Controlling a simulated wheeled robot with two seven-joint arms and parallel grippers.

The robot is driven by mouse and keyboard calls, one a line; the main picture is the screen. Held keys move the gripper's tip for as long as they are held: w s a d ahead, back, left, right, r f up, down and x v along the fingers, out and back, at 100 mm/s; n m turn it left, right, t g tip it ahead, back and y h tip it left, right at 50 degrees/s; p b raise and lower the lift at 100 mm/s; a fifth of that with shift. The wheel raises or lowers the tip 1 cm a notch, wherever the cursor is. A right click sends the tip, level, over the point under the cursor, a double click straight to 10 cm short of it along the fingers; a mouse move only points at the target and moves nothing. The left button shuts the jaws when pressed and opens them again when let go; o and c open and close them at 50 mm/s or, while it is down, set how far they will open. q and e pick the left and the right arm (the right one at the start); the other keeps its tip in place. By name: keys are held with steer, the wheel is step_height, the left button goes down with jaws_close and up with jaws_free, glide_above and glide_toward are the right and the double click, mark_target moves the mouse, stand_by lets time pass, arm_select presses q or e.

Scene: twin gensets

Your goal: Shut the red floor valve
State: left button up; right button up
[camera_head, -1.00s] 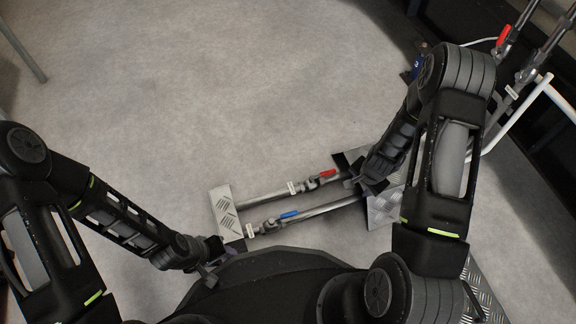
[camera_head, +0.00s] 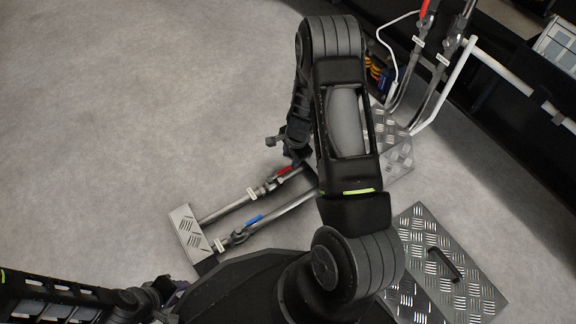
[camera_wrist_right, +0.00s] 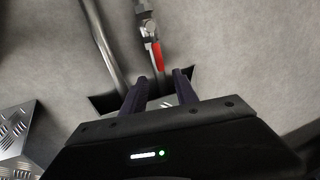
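The red floor valve's lever (camera_head: 284,171) lies roughly along the upper of two low pipes in the head view. In the right wrist view the red lever (camera_wrist_right: 157,57) lies nearly in line with its pipe, beyond the fingertips and about between them. My right gripper (camera_wrist_right: 158,80) is open, its two dark fingers apart with nothing between them that I can see touching. In the head view my right gripper (camera_head: 284,150) is close to the lever's right end. My left gripper (camera_head: 166,290) is low at the left, away from the valve; its finger opening is unclear.
A blue-levered valve (camera_head: 253,219) sits on the parallel pipe. A tread-plate block (camera_head: 190,233) is at the pipes' left end. Another red lever (camera_head: 424,9) is on the upper-right pipes. A white rail (camera_head: 445,83) and a handled floor plate (camera_head: 415,225) are at right. Left floor is open.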

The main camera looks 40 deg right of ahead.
mark_target(288, 168)
steer(key=f+b, duration=0.1)
steer(key=f, duration=0.1)
steer(key=w+f+b, duration=0.1)
steer(key=f, duration=0.2)
steer(key=f+b, duration=0.2)
steer(key=shift+w+d+f, duration=0.1)
steer(key=shift+w+f, duration=0.1)
steer(key=shift+f, duration=0.15)
jaws_close()
stand_by(1.1)
